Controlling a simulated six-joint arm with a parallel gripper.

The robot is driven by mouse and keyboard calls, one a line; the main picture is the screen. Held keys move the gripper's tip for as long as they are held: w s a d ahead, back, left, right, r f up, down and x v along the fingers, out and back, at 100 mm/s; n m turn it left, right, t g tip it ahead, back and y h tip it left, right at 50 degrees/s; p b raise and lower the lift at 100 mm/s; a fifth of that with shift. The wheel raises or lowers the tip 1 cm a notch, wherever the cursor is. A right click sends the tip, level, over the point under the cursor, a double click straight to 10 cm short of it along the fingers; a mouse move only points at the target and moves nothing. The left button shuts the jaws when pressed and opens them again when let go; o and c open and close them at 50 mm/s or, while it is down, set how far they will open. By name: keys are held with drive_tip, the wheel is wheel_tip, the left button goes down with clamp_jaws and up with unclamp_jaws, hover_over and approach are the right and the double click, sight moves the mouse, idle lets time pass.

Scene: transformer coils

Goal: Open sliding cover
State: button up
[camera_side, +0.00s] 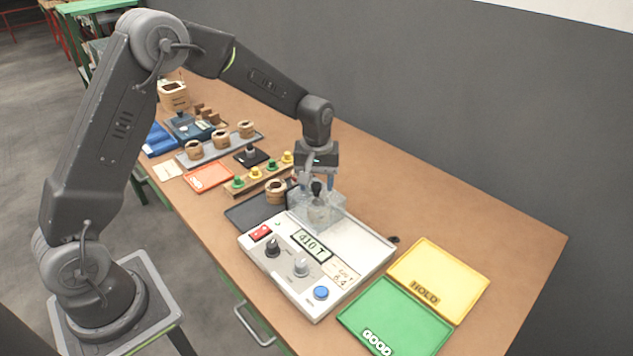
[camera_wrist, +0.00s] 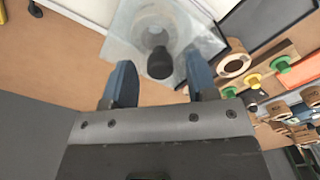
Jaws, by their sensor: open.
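The clear sliding cover (camera_side: 328,212) sits at the back of the white tester (camera_side: 350,245), with a black knob (camera_side: 316,188) on top. In the wrist view the see-through cover (camera_wrist: 130,45) shows a ring shape beneath it and the knob (camera_wrist: 159,65) ahead of the fingers. My gripper (camera_side: 317,183) is open, with blue fingers pointing down over the cover. In the wrist view my gripper (camera_wrist: 160,75) has its fingers on either side of the knob, apart from it. I cannot tell how far down the fingers reach along the knob.
A dark mat (camera_side: 250,213) with a coil (camera_side: 276,191) lies left of the tester. A rack of green and yellow plugs (camera_side: 262,176) and a grey coil tray (camera_side: 222,150) stand behind. Green (camera_side: 395,318) and yellow HOLD (camera_side: 440,275) trays lie to the right. The back right table is clear.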

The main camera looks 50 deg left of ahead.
drive_tip(key=shift+f, duration=0.2)
clamp_jaws()
idle(0.4)
